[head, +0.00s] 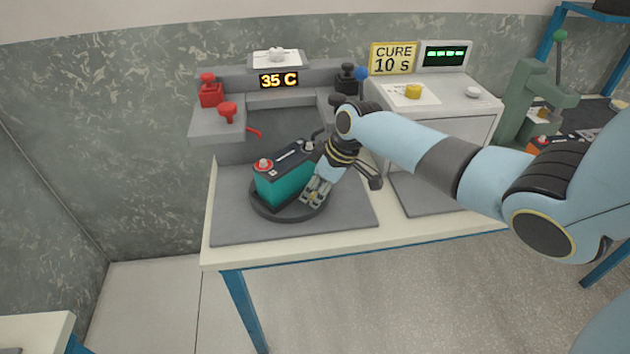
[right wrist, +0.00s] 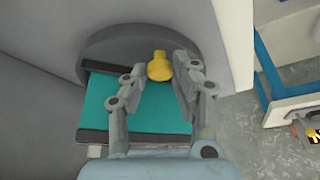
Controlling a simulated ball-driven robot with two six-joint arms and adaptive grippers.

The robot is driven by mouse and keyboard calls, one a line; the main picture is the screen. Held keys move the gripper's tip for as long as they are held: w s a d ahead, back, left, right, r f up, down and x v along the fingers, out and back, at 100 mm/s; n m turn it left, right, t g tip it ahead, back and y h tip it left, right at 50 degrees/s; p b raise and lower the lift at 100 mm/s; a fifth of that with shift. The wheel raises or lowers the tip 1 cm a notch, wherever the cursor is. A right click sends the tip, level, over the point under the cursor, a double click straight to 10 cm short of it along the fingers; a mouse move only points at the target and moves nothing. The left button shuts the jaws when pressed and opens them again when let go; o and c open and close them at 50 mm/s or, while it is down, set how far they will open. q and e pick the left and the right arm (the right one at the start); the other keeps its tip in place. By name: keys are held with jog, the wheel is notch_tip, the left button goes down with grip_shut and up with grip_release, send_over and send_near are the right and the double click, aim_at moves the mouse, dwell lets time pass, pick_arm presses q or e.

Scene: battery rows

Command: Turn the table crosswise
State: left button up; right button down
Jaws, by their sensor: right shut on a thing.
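The round dark turntable (head: 262,211) lies on a grey mat on the bench. A teal battery (head: 285,186) with a black top stands on it, set obliquely, with a red-ringed terminal at its left end and a pale one at its right end. My right gripper (head: 313,193) is at the turntable's right front edge, beside the battery. In the right wrist view its fingers (right wrist: 159,74) are on either side of a yellow knob (right wrist: 159,66) at the turntable (right wrist: 120,50), shut on it. The knob is hidden in the head view. My left gripper is not in view.
Behind the turntable stands a grey station with a 35 C display (head: 279,80), red clamps (head: 210,92) at left and a black one (head: 346,77) at right. A cure box (head: 440,95) stands at right. The mat's left front (head: 235,228) is clear.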

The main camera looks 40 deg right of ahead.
jog(key=c, duration=1.1)
grip_release()
jog(key=shift+o, duration=0.2)
jog(key=shift+r, duration=0.1)
jog(key=v, duration=1.1)
jog(key=shift+s+r, duration=0.2)
jog(key=shift+r, duration=0.15)
